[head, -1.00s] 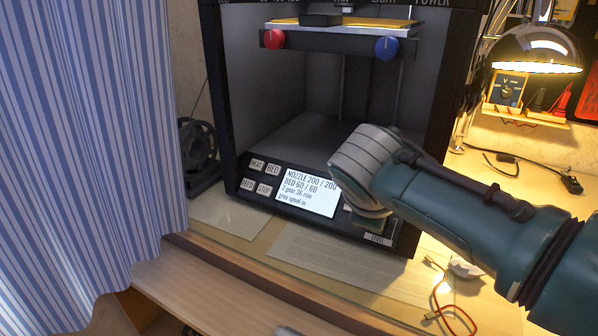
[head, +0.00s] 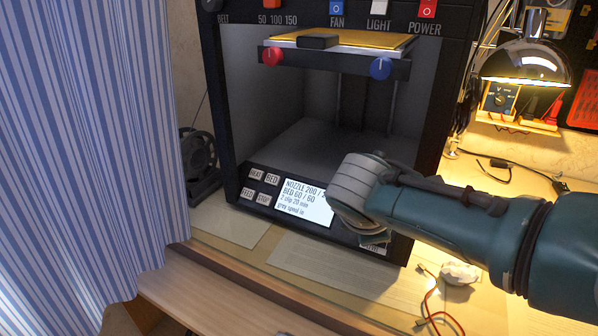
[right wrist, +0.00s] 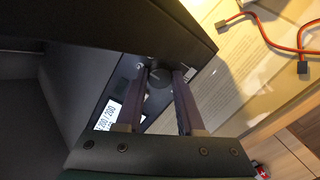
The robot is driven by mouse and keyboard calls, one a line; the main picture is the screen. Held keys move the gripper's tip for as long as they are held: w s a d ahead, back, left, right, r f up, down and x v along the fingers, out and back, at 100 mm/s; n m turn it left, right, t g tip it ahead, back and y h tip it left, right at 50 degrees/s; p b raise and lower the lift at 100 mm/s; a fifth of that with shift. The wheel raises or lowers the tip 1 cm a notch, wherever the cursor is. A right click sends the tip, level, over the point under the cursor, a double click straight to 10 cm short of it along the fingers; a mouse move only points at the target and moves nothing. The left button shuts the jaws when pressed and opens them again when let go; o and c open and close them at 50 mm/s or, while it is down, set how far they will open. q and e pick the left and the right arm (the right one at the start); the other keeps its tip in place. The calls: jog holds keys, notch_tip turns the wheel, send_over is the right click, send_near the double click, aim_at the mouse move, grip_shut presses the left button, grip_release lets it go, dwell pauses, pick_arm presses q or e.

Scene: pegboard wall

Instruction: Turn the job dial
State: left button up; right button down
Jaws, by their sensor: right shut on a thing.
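The job dial (right wrist: 158,77) is a dark round knob on the printer's front panel, seen in the right wrist view. My right gripper (right wrist: 162,71) has one finger on each side of it and is shut on it. In the head view my own wrist hides the dial and the fingertips. The printer's lit display (head: 302,203) reads nozzle 200, bed 60 / 60, and a job line that looks like "2 clip 20 min", with "grey spool in" below. My left gripper is out of view.
The buttons (head: 263,187) sit left of the display. Red (head: 271,57) and blue (head: 381,68) knobs hang under the print bed. A striped curtain (head: 85,140) stands at left, a lit lamp (head: 524,62) at right. A red cable (head: 432,305) lies on the bench.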

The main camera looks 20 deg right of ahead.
jog(key=n+p, duration=0.1)
jog(key=n, duration=0.4)
jog(key=shift+n, duration=0.3)
jog(key=n+p, duration=0.1)
jog(key=n, duration=0.3)
jog(key=shift+n, duration=1.3)
jog(key=c, duration=0.5)
grip_release()
